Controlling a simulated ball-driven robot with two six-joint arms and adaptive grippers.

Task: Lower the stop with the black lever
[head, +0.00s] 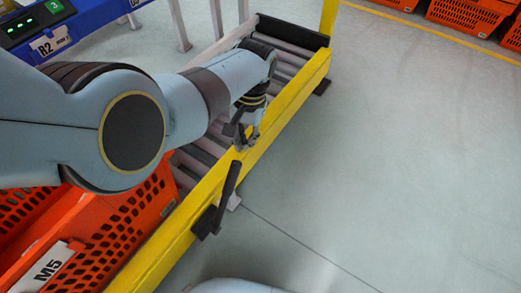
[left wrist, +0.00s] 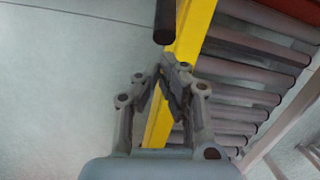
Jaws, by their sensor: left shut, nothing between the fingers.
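The black lever (head: 230,182) stands tilted up from a dark mount on the outer side of the yellow rail. Its dark rod end also shows at the top of the left wrist view (left wrist: 164,22). My left gripper (head: 240,143) is shut and empty over the yellow rail, close to the lever's upper end. In the left wrist view its fingertips (left wrist: 167,78) are together, just below the rod with a small gap in the picture. A black crosspiece (head: 292,31) stands at the conveyor's far end; I cannot tell whether it is the stop. My right gripper is out of view.
The yellow rail (head: 292,97) borders a conveyor of grey rollers (head: 196,160). An orange tote (head: 110,235) marked M5 sits at its near end. A blue frame with a lit panel (head: 85,17) is at upper left. The floor right of the rail is clear.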

